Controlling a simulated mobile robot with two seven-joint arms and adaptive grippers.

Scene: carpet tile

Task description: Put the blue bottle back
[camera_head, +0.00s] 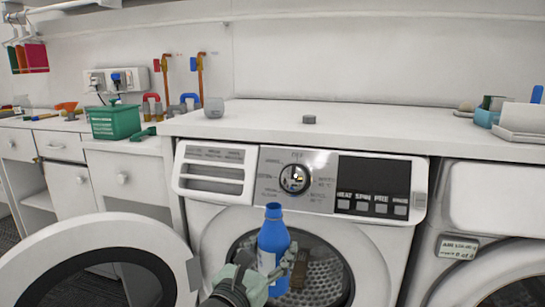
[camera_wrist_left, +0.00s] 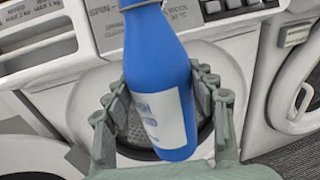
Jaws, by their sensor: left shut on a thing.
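The blue bottle (camera_head: 273,236) has a white label and stands upright in the head view, in front of the open washing machine drum. My left gripper (camera_head: 270,272) is shut on the bottle's lower part. In the left wrist view the bottle (camera_wrist_left: 157,75) fills the middle, with the fingers of my left gripper (camera_wrist_left: 160,112) on both sides of it. The washing machine's control panel (camera_head: 325,182) is behind and above the bottle. My right gripper is not in view.
The washer's round door (camera_head: 95,235) stands open at the left. A green basket (camera_head: 114,122) sits on the left counter. Another machine (camera_head: 495,235) stands at the right.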

